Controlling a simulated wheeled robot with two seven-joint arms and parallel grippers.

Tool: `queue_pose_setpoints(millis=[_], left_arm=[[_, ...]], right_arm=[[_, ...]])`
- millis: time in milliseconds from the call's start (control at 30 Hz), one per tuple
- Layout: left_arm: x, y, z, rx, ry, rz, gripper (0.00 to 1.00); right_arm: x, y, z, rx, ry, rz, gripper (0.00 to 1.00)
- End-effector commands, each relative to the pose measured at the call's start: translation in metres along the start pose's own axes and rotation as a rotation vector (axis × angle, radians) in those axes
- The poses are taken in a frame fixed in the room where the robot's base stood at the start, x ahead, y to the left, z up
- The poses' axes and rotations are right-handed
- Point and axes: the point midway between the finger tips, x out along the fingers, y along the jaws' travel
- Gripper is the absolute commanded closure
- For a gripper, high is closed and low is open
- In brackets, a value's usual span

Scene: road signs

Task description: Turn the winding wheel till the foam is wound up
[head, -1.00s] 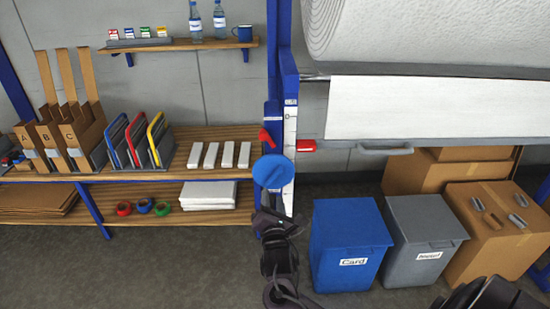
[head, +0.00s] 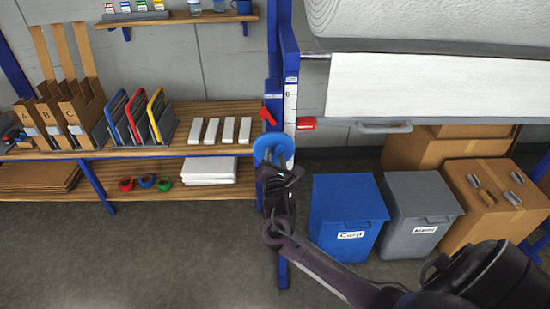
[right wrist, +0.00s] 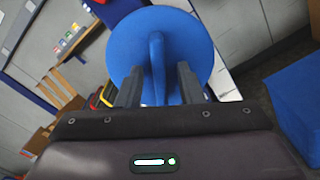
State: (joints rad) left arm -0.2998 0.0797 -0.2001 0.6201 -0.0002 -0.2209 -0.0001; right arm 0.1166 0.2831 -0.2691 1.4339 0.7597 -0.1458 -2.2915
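The blue round winding wheel (head: 262,147) is on the blue post (head: 289,60), left of the foam; it also shows in the right wrist view (right wrist: 192,45), with a raised grip bar (right wrist: 157,62) across its face. The white foam roll (head: 430,18) is at the top right, with a flat white length (head: 420,88) hanging below it. My right gripper (head: 275,172) is at the wheel. In the right wrist view its two fingers (right wrist: 158,88) are apart, one on each side of the bar, with gaps visible. My left gripper is not in view.
A red pointer (head: 267,115) and a white scale (head: 291,110) are on the post above the wheel. A red block (head: 306,123) is right of it. A blue Card bin (head: 347,205) and a grey bin (head: 420,205) stand to the right. A shelf (head: 225,145) is at left.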

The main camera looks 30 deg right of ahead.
Motion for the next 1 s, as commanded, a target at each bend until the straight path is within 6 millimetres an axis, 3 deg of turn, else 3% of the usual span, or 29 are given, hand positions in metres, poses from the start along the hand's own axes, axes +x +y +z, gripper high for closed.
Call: queue_pose_setpoints(millis=[33,267,667,1000], left_arm=[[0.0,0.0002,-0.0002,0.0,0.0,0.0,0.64],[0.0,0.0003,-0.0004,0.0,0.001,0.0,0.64],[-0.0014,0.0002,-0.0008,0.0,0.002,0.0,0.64],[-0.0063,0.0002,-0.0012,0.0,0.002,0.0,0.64]], right_arm=[[-0.0002,0.0,-0.0001,0.0,0.0,0.0,0.7],[-0.0004,0.0,-0.0001,0.0,0.0,0.0,1.0],[-0.0004,-0.0001,0.0002,0.043,0.0,-0.001,1.0],[-0.0004,-0.0009,0.0004,0.27,-0.001,-0.002,1.0]])
